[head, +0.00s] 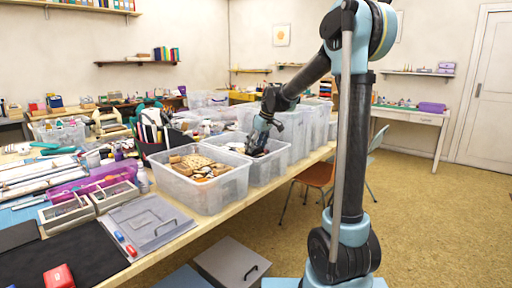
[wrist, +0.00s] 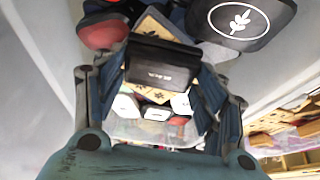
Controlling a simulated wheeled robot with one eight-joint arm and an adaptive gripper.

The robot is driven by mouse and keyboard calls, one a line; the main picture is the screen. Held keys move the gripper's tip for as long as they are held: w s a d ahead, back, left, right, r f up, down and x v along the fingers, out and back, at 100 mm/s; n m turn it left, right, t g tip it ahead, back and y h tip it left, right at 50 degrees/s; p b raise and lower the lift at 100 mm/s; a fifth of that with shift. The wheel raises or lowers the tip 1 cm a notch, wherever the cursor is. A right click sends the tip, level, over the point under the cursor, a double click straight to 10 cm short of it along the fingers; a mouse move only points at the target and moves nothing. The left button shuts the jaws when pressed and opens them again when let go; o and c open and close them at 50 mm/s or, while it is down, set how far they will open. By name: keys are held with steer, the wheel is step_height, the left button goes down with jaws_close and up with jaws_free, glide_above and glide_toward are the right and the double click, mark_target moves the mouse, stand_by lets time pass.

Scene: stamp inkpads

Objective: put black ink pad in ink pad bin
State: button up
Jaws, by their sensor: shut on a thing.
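The black ink pad (wrist: 160,62) is a dark rectangular case with small pale lettering on its face. It sits between the fingers of my gripper (wrist: 162,78), which is shut on it. In the head view my gripper (head: 258,142) reaches down into a clear plastic bin (head: 272,170), the ink pad bin, and the held pad is hard to make out there. In the wrist view, other pads lie beyond the held one: a red one (wrist: 103,34), a black one with a white leaf mark (wrist: 238,18) and small white ones.
A clear bin of wooden stamps (head: 205,192) stands in front of the ink pad bin, and more clear bins (head: 310,122) stand behind. A black bag (head: 160,140) is to the left. A grey flat case (head: 148,222) lies nearer on the table. The floor at right is open.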

steer(key=o, duration=0.9)
steer(key=shift+o, duration=1.3)
steer(key=shift+r, duration=0.15)
steer(key=shift+r, duration=3.4)
